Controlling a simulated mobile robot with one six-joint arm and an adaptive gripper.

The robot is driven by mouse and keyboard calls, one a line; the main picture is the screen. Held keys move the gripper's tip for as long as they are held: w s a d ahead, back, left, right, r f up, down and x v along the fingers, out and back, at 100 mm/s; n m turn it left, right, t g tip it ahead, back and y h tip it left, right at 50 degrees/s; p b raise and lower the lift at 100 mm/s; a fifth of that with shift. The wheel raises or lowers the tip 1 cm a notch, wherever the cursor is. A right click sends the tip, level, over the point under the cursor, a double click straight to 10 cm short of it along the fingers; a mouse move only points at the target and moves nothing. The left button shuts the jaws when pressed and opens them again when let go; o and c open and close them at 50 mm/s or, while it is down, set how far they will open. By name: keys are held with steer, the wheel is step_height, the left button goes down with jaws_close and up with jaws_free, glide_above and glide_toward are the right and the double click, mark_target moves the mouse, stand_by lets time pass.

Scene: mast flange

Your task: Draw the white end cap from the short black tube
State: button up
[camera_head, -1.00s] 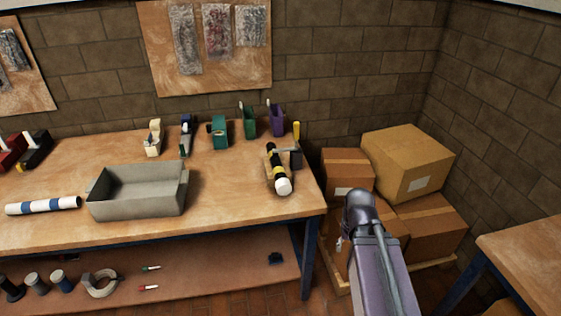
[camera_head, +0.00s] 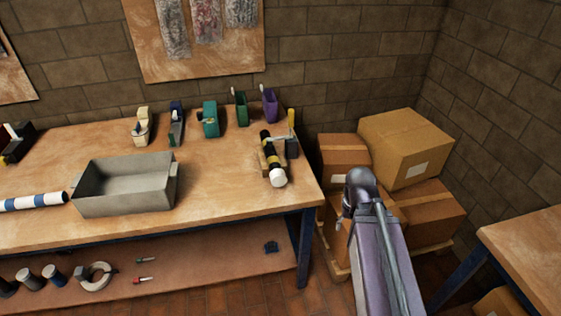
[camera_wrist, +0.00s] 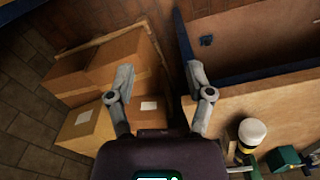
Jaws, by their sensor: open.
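The short black tube (camera_head: 267,151) with yellow bands lies in a wooden holder near the right end of the workbench. Its white end cap (camera_head: 278,177) is on the end toward the bench's front edge. In the wrist view the white cap (camera_wrist: 252,131) shows at the lower right, with part of the tube below it. My gripper (camera_wrist: 160,82) is open and empty, its two fingers apart. It is off to the side of the bench, over the floor near the boxes, well apart from the cap. In the head view my arm hides the fingers.
A grey open bin (camera_head: 125,188) stands left of the tube. A white-and-blue tube (camera_head: 35,201) lies at the far left. Tape dispensers and coloured holders (camera_head: 208,119) line the back. Cardboard boxes (camera_head: 405,145) are stacked right of the bench. A second table (camera_head: 530,245) is at the right.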

steer(key=shift+o, duration=0.9)
steer(key=shift+w+a, duration=0.15)
steer(key=shift+w, duration=0.15)
steer(key=n+t+y+p, duration=0.1)
steer(key=n+t+p, duration=0.2)
steer(key=t+p, duration=0.15)
glide_toward(278, 178)
steer(key=shift+w+d+r, duration=0.3)
steer(key=shift+w+r, duration=0.3)
steer(key=shift+w, duration=0.15)
steer(key=shift+f, duration=0.2)
steer(key=b+x, duration=0.8)
steer(key=x, duration=0.1)
steer(key=b+x, duration=0.4)
steer(key=shift+w+a+f+b, duration=0.1)
steer(key=shift+a+f+b, duration=0.15)
steer(key=shift+b, duration=0.1)
steer(key=shift+r, duration=0.1)
steer(key=c, duration=0.9)
